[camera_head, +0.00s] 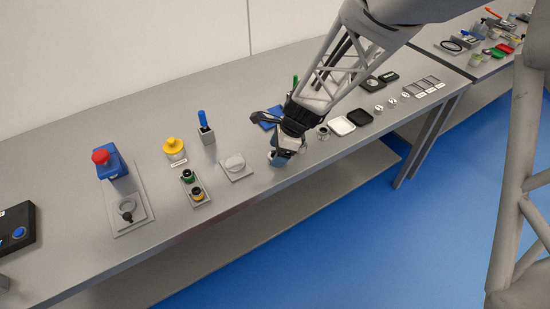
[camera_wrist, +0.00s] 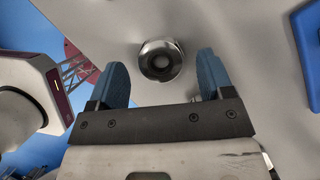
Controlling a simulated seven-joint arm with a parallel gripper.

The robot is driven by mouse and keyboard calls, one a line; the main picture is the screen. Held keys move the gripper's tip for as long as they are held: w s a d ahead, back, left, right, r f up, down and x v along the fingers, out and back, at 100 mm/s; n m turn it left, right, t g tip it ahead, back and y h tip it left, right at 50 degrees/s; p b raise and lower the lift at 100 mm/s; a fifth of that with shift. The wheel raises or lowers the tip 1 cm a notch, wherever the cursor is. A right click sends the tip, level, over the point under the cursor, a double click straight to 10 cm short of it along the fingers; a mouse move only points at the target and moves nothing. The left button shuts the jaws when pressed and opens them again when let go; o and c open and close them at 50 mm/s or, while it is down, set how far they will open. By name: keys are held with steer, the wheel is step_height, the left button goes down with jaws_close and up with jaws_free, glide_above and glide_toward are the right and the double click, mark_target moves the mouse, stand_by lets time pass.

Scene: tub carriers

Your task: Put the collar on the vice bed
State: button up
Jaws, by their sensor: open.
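A shiny round metal collar (camera_wrist: 160,47) with a dark centre stands on the grey table in the wrist view. It lies between and slightly beyond the two blue fingers of my gripper (camera_wrist: 162,70), with a gap on each side. My gripper is open and empty. In the head view my gripper (camera_head: 280,157) is low over the table near its front edge and mostly hides the collar. No part is plainly a vice; a grey base plate (camera_head: 142,205) at left, with a blue block and red knob (camera_head: 101,157), may be the vice bed.
A blue mat (camera_wrist: 309,45) lies to the right in the wrist view. A small metal cup-like part (camera_head: 322,132) stands right of my gripper.

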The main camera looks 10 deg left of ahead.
steer(key=shift+a+f, duration=0.25)
steer(key=shift+f, duration=0.4)
steer(key=c, duration=1.2)
steer(key=shift+r, duration=0.1)
steer(key=shift+r, duration=0.4)
steer(key=r, duration=0.2)
steer(key=shift+s+r, duration=0.2)
steer(key=shift+r, duration=0.2)
steer(key=s+d, duration=0.2)
steer(key=s, duration=0.2)
steer(key=s+d, duration=0.3)
steer(key=s, duration=0.2)
steer(key=s+d+r, duration=0.1)
steer(key=s+d, duration=0.2)
steer(key=s, duration=0.1)
steer(key=shift+s+r, duration=0.1)
steer(key=shift+s, duration=0.2)
